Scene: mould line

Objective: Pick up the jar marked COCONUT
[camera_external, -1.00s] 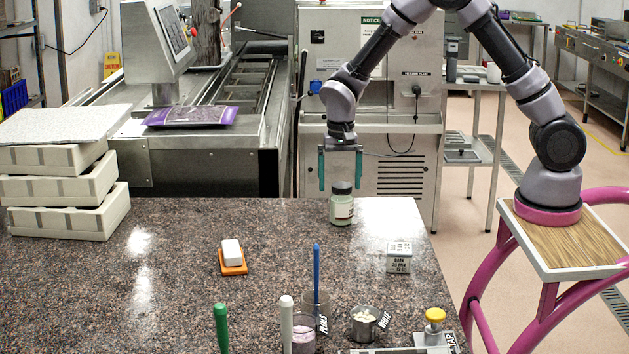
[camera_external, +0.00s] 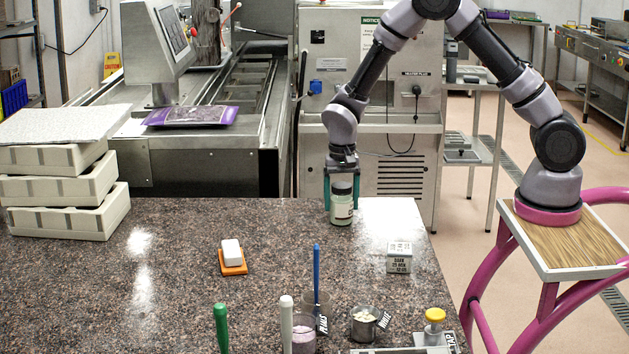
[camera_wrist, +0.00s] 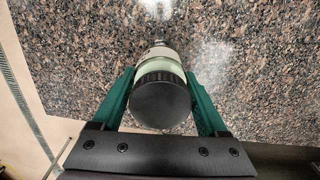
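A small jar (camera_external: 342,205) with pale green contents, a dark lid and a pale label stands upright near the far edge of the stone counter. Its label is too small to read. My gripper (camera_external: 342,195) points down over it, with one teal finger on each side of the jar. In the wrist view the round black lid (camera_wrist: 160,100) lies between the two fingers of my gripper (camera_wrist: 161,72). The fingertips are very close to the jar's sides; I cannot tell whether they touch it.
The dark speckled counter (camera_external: 130,290) is clear around the jar. A small marked block (camera_external: 399,257) stands to its right, a white block on an orange holder (camera_external: 232,256) to its left front. Cups, a metal pot (camera_external: 364,323) and upright handles stand at the front. Stacked trays (camera_external: 65,190) are at left.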

